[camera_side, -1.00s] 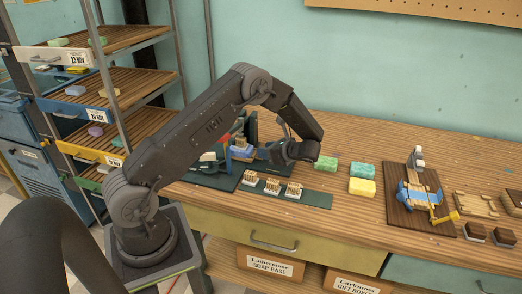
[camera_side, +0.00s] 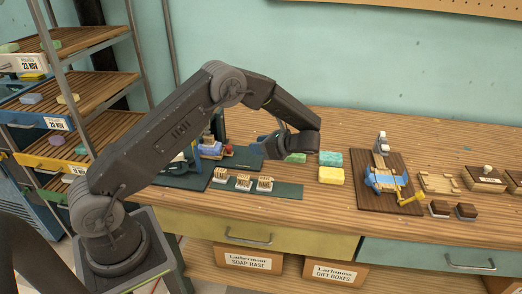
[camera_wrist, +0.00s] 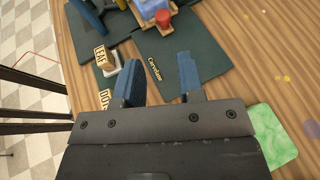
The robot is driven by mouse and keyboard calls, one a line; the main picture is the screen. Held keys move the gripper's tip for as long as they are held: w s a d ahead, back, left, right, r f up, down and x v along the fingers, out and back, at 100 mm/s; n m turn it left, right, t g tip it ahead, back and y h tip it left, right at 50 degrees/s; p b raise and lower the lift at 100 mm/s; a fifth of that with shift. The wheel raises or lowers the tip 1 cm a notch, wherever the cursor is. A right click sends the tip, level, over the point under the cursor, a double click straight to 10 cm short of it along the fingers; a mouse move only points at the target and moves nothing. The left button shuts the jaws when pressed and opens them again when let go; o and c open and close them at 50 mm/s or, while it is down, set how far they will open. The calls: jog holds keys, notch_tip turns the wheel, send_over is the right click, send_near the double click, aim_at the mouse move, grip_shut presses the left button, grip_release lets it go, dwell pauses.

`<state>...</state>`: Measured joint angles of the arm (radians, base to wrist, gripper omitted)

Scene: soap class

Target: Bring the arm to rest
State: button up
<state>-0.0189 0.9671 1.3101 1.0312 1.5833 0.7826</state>
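My gripper (camera_side: 268,146) hangs in the air above the workbench (camera_side: 345,222), over the back of the dark green mats. In the wrist view its two blue fingers (camera_wrist: 160,70) stand apart with nothing between them. A green soap block (camera_side: 295,157) sits partly hidden behind my gripper; a green block also shows at the right of the wrist view (camera_wrist: 272,138).
Several stamps (camera_side: 243,183) stand on a green strip in front of my gripper. Teal (camera_side: 330,158) and yellow (camera_side: 331,175) blocks lie to its right. Further right is a wooden board (camera_side: 400,160) with a blue fixture (camera_side: 383,180). A shelf rack (camera_side: 95,85) stands at the left.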

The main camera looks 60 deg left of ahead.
jog(key=s+d+r+n+t+h, duration=0.25)
jog(key=s+d+r, duration=0.2)
jog(key=r, duration=0.25)
jog(key=s+d+r+n+t+h, duration=0.25)
jog(key=s+r+h, duration=0.2)
jog(key=r, duration=0.25)
jog(key=s+d+r+n+t+h, duration=0.2)
jog(key=s+d+n+t, duration=0.1)
jog(key=s, duration=0.5)
jog(key=s+d+r+n+t+h, duration=0.3)
jog(key=s+d+n, duration=0.2)
jog(key=s+d, duration=0.3)
jog(key=shift+r+h, duration=0.3)
jog(key=shift+r, duration=0.05)
